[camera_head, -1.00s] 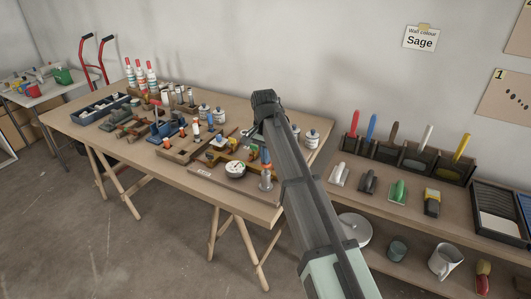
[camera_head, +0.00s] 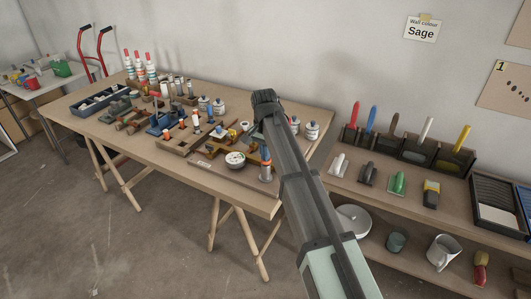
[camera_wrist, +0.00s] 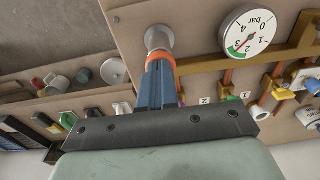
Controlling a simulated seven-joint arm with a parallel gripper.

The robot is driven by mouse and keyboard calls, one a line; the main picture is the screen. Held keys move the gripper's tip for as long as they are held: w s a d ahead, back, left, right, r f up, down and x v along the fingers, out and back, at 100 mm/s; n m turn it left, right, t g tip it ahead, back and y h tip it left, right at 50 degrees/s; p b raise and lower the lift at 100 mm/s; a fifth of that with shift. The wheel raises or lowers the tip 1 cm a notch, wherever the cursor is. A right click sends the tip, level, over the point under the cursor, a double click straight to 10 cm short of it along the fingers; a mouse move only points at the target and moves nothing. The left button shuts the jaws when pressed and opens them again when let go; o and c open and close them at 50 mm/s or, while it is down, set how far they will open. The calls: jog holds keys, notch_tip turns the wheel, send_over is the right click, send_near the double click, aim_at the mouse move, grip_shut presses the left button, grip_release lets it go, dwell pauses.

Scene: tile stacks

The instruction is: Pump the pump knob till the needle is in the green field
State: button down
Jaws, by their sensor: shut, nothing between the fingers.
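The pump has a grey metal cylinder (camera_head: 266,174) with an orange knob (camera_head: 266,163) on top. It stands at the table's front right corner. In the wrist view, the orange knob (camera_wrist: 160,62) sits straight beyond my fingertips. My gripper (camera_head: 265,152) is shut above the knob, its blue fingers together and seemingly touching the knob's top; the exact contact is unclear. The white round gauge (camera_wrist: 250,32), marked in bar, lies beside the pump. Its green field (camera_wrist: 236,50) is near 2 to 3. The red needle seems to point towards it; its exact tip is hard to read.
Brown pipework with yellow and blue fittings (camera_head: 218,132) lies behind the gauge (camera_head: 235,160). White jars (camera_head: 311,130) stand at the table's back right. A shelf unit with tools (camera_head: 397,183) stands to the right. The table strip left of the gauge is fairly clear.

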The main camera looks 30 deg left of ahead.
notch_tip(320, 180, up, 14)
jog(key=shift+s, duration=0.4)
jog(key=shift+d, duration=0.1)
dwell(0.5)
